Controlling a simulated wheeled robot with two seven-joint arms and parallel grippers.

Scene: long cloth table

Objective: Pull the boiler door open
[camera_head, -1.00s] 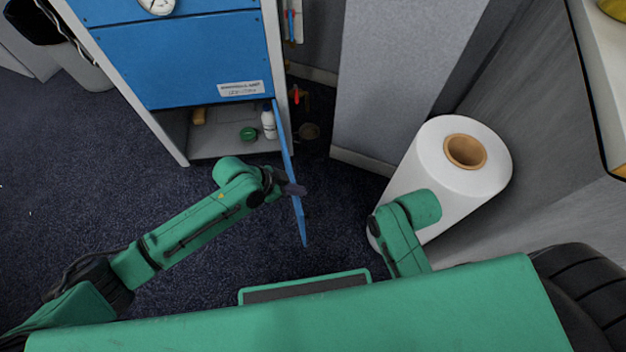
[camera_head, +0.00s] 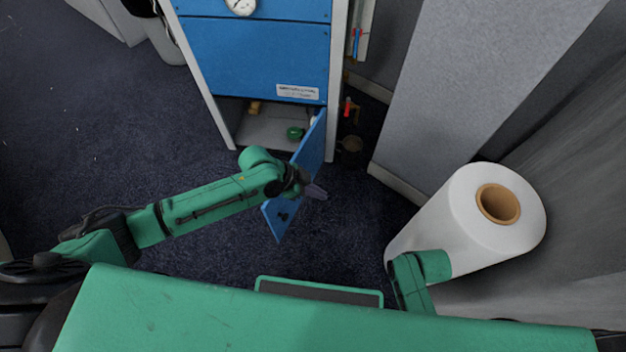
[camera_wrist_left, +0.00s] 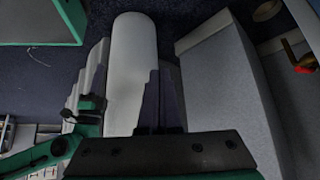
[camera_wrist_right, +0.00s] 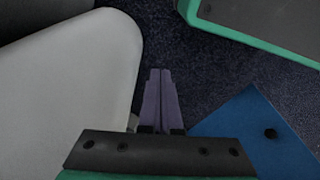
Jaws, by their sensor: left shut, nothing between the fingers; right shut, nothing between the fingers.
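The blue boiler door (camera_head: 311,150) is swung open at the right side of the blue boiler cabinet (camera_head: 255,55), hinged at its right edge. Its free end reaches towards me, and a corner of it shows in the right wrist view (camera_wrist_right: 255,135). My left gripper (camera_head: 316,192) is shut and empty; it crosses over the door, with its fingertips on the right of the panel. Whether it touches the door I cannot tell. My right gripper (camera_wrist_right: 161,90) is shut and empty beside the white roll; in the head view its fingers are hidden.
A large white roll (camera_head: 455,225) with a brown core stands at the right, by a grey partition (camera_head: 450,80). The open compartment (camera_head: 265,130) holds a green item (camera_head: 295,133). A red-handled valve (camera_head: 347,106) is right of the cabinet. Dark carpet is clear at left.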

